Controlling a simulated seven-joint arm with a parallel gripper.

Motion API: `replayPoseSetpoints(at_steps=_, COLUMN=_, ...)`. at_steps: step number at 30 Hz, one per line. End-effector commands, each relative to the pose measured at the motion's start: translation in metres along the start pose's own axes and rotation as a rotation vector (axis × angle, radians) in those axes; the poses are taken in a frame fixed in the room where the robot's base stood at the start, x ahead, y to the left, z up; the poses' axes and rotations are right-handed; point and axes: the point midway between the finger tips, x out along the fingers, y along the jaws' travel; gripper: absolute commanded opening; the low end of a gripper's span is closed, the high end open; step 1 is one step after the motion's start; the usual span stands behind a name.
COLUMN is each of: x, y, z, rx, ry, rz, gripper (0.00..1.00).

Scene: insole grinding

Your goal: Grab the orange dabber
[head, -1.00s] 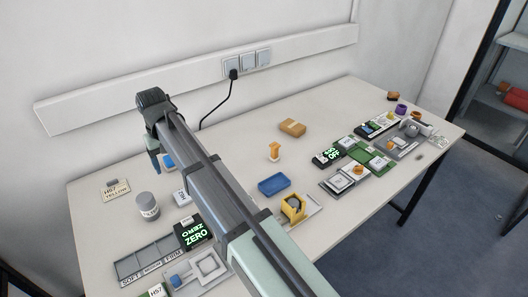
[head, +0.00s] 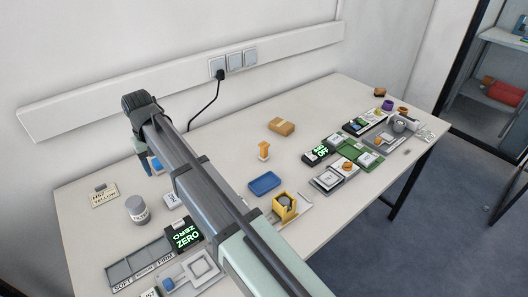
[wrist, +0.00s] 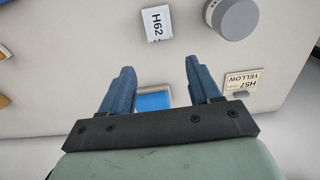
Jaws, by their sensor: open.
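The orange dabber (head: 264,149) stands upright on the white table in the head view, near the middle, behind the blue tray (head: 265,183). My gripper (head: 148,160) is over the back left of the table, well to the left of the dabber. In the wrist view my gripper (wrist: 163,85) has its two blue fingers spread, with nothing gripped. A small blue object (wrist: 153,101) lies on the table below, showing between the fingers. An orange patch (wrist: 3,101) is cut off at the left edge of the wrist view; I cannot tell what it is.
A grey cylinder (head: 137,209), an H57 YELLOW card (head: 105,197) and a ZERO display (head: 186,237) lie at the left. A cardboard box (head: 281,126) sits behind the dabber and a yellow holder (head: 285,207) in front.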

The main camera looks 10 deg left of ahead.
Motion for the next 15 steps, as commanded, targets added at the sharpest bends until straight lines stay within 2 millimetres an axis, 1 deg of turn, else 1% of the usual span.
replayPoseSetpoints(at_steps=2, x=0.000, y=0.000, z=0.000, rx=0.000, ry=0.000, rz=0.000, gripper=0.55)
replayPoseSetpoints(at_steps=8, x=0.000, y=0.000, z=0.000, rx=0.001, ry=0.000, rz=0.000, gripper=0.55)
replayPoseSetpoints(at_steps=10, x=0.000, y=0.004, z=0.000, rx=0.006, ry=0.000, rz=0.000, gripper=0.55)
replayPoseSetpoints(at_steps=11, x=0.000, y=0.008, z=0.000, rx=0.011, ry=0.000, rz=0.000, gripper=0.55)
replayPoseSetpoints(at_steps=13, x=0.000, y=0.023, z=-0.001, rx=0.031, ry=0.000, rz=0.000, gripper=0.55)
replayPoseSetpoints(at_steps=14, x=0.000, y=0.031, z=-0.001, rx=0.042, ry=0.000, rz=0.000, gripper=0.55)
replayPoseSetpoints(at_steps=15, x=0.000, y=0.045, z=-0.001, rx=0.060, ry=0.000, rz=0.000, gripper=0.55)
